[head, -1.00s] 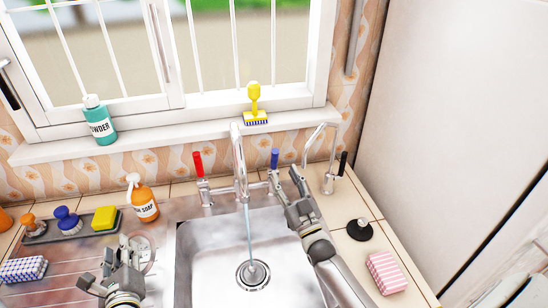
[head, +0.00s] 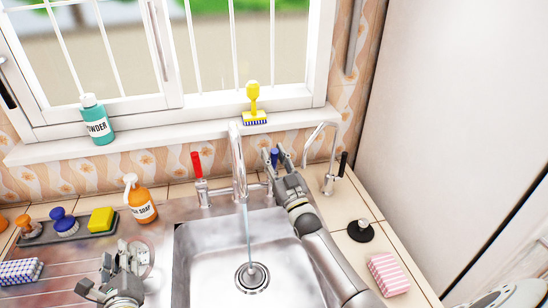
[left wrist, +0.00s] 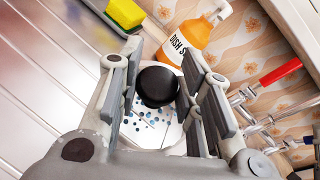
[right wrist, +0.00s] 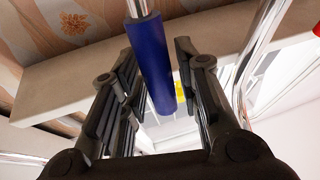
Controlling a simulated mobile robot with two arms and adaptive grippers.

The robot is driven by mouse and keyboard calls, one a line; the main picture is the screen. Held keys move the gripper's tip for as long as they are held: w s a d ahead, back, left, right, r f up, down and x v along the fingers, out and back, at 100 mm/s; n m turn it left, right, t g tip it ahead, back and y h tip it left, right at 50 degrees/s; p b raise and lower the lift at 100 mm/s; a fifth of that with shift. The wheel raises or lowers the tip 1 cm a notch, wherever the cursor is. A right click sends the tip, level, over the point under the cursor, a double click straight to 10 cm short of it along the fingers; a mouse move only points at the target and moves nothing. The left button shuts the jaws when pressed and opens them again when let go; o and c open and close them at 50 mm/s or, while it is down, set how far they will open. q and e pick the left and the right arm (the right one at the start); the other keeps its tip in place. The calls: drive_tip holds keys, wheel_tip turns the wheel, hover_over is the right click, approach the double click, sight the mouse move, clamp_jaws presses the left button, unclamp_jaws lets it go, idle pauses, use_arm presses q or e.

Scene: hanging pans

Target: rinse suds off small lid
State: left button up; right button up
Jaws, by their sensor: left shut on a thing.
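The small lid (left wrist: 145,125) is pale, dotted with blue suds, and has a black knob (left wrist: 157,86). My left gripper (head: 130,250) is shut on the knob and holds the lid over the drainboard, left of the sink basin. The gripper hides much of the lid (head: 147,262) in the head view. Water (head: 248,228) runs from the tap spout (head: 237,160) into the sink (head: 210,270). My right gripper (head: 282,158) is open at the blue tap handle (right wrist: 153,62), which shows between its fingers in the right wrist view. Contact with the handle is unclear.
The red tap handle (head: 196,164) stands left of the spout. An orange dish soap bottle (head: 142,205) and a tray with a yellow sponge (head: 101,219) are behind the left gripper. A second faucet (head: 328,180) stands close to the right gripper.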

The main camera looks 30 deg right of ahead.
clamp_jaws()
